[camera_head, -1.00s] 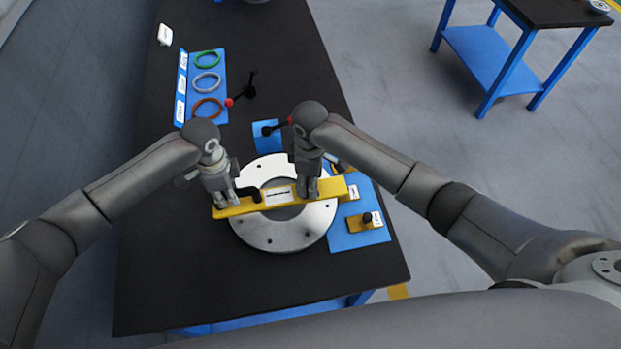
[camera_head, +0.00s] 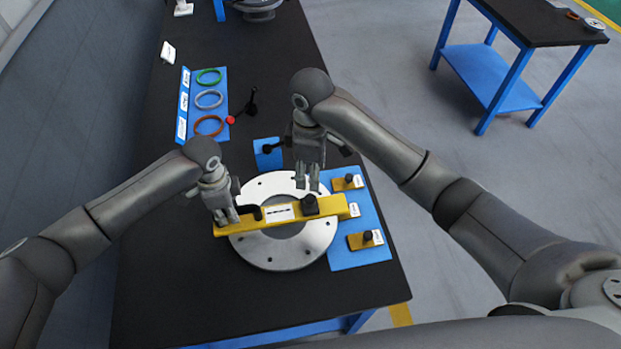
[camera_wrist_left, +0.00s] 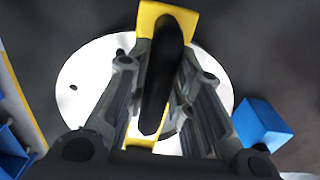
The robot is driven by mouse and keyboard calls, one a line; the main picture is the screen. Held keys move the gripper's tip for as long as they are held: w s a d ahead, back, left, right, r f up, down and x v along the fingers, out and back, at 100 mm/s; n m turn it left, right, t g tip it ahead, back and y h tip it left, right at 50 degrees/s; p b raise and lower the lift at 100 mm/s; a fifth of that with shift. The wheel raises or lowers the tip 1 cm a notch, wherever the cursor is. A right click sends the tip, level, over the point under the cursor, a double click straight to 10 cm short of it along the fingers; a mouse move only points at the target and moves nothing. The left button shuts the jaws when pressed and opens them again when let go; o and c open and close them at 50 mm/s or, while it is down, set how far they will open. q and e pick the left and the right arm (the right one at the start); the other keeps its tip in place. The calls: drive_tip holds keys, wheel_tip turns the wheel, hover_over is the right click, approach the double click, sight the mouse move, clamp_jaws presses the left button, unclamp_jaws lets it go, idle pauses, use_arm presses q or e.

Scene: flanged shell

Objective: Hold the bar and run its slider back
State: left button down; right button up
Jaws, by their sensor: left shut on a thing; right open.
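The yellow bar (camera_head: 335,206) lies across the round metal flange (camera_head: 283,256), with a white label in its middle. A black slider block (camera_head: 310,204) stands on the bar, right of the label. My left gripper (camera_head: 227,218) is shut on the black handle at the bar's left end; in the left wrist view the dark handle (camera_wrist_left: 157,95) sits between the fingers (camera_wrist_left: 157,125). My right gripper (camera_head: 309,187) is open and empty, just behind and above the slider, apart from it.
A blue mat (camera_head: 344,259) at the right holds two small yellow blocks with black knobs (camera_head: 348,182). Green, grey and orange rings (camera_head: 209,125) lie on a blue board at the back left. The front of the black table is clear.

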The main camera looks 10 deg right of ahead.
use_arm(q)
drive_tip(key=shift+d, duration=0.1)
idle(0.3)
drive_tip(key=c, duration=1.2)
unclamp_jaws()
